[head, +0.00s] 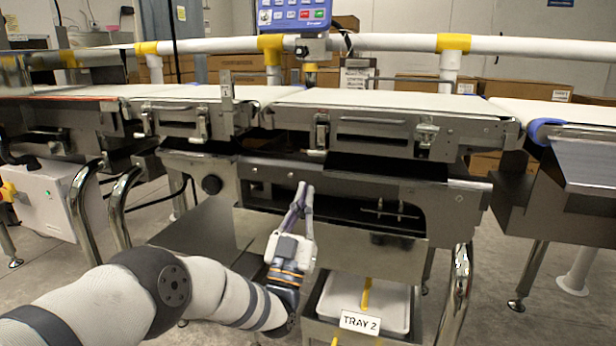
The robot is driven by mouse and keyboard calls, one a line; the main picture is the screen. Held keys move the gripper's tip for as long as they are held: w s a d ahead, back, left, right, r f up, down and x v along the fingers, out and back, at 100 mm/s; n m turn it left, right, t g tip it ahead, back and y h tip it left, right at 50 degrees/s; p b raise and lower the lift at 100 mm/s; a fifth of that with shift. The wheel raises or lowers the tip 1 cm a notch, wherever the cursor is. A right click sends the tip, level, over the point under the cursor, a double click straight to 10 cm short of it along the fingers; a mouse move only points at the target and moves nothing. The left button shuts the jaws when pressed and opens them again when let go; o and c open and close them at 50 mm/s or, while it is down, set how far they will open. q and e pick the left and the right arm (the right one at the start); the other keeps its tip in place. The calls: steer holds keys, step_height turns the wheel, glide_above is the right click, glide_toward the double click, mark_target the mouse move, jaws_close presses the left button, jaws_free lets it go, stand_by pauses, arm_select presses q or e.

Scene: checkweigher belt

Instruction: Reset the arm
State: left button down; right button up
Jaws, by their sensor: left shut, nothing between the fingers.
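My left arm comes in from the lower left of the head view. Its gripper (303,190) points up and away, in front of the metal frame below the checkweigher belt (370,100). The fingers are shut, with nothing held between them. My right gripper does not show.
A white tray (340,290) with a "TRAY 2" label (360,322) sits low, right of my gripper. A keypad panel (295,15) stands above the belt. A white rail (380,44) runs behind it. Curved metal legs (458,285) stand at right. Cardboard boxes (525,90) are behind.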

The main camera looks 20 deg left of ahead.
arm_select(q)
steer(key=shift+s+f, duration=0.15)
steer(key=shift+f, duration=0.6)
